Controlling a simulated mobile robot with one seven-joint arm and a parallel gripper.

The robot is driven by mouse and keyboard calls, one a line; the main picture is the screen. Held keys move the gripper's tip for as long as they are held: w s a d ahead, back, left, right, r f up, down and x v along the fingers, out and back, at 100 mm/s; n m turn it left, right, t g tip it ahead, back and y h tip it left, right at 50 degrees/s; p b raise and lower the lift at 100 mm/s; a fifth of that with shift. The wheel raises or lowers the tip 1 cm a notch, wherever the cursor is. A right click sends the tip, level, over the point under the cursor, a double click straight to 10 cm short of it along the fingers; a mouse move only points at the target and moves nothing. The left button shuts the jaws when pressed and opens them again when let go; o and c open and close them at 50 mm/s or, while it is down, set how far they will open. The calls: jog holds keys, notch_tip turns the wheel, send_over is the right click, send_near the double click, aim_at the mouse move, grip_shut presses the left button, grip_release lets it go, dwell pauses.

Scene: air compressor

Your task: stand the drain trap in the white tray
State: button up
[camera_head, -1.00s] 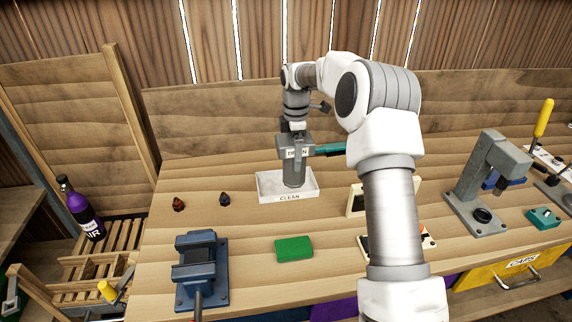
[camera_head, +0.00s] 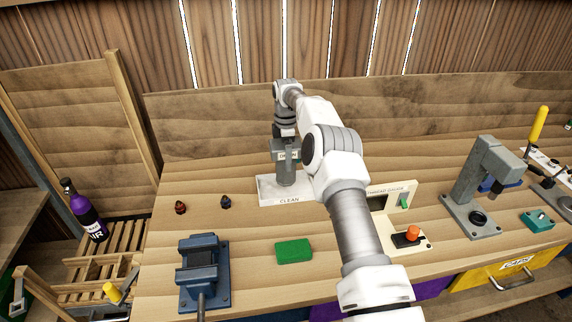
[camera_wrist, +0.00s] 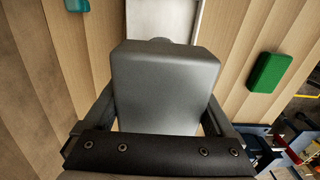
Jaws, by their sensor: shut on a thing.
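The drain trap is a grey block with a grey cylinder below it (camera_head: 287,174). It hangs upright from my gripper (camera_head: 284,138), which is shut on its upper block. In the wrist view the block (camera_wrist: 165,85) fills the middle between the fingers of my gripper (camera_wrist: 163,110). The white tray (camera_head: 290,201), marked CLEAN, lies under the trap on the bench. The cylinder's lower end appears over the tray's inside; I cannot tell whether it touches the floor. The tray (camera_wrist: 165,18) also shows beyond the block in the wrist view.
A green block (camera_head: 293,251) and a blue vise (camera_head: 203,272) sit in front. Two small dark pieces, one reddish (camera_head: 180,207) and one bluish (camera_head: 226,202), lie left of the tray. A thread gauge stand (camera_head: 400,200) is at right, partly behind my arm.

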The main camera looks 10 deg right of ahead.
jog(key=shift+f+p, duration=0.4)
jog(key=shift+f, duration=1.45)
jog(key=shift+f, duration=0.1)
jog(key=o, duration=1.6)
jog(key=shift+f, duration=0.1)
